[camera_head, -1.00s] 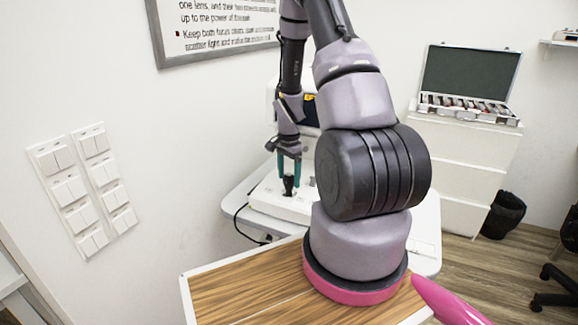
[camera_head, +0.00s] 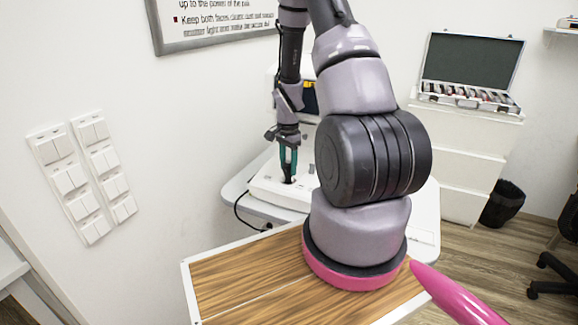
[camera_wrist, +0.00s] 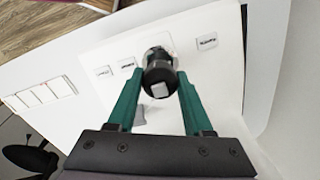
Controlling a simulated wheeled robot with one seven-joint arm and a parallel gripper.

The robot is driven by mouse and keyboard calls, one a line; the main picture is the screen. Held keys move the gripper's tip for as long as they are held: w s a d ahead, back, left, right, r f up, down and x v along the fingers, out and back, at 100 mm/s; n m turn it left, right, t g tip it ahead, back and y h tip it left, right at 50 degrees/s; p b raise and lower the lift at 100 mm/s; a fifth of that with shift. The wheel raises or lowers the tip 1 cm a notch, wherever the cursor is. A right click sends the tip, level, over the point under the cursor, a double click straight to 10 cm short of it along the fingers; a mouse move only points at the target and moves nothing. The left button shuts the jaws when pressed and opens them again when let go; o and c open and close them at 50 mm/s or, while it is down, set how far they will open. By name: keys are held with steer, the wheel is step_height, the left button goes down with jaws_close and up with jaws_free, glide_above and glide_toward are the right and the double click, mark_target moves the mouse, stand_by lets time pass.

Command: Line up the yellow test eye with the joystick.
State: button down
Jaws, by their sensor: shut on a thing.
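My gripper (camera_head: 288,165) points down over the white device base in the head view, with its teal fingers around the black joystick (camera_head: 288,180). In the wrist view the joystick (camera_wrist: 160,75) stands between the two fingertips (camera_wrist: 158,82), and my gripper is shut on it. The joystick rises from the white base (camera_wrist: 215,70) of the eye-test device, whose labelled buttons show around it. A small part of the device's screen (camera_head: 309,97) shows behind my arm. The yellow test eye cannot be made out in any view; my arm hides much of the device.
The device stands on a white table (camera_head: 235,185) with a black cable (camera_head: 240,213) at its left. A lens case (camera_head: 468,75) lies open on a white drawer cabinet (camera_head: 465,140) at the right. A black bin (camera_head: 503,204) stands on the floor beside it.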

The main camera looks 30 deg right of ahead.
steer(key=shift+w+a, duration=0.1)
steer(key=shift+w, duration=1)
steer(key=shift+c, duration=1.1)
jaws_free()
steer(key=shift+r, duration=0.1)
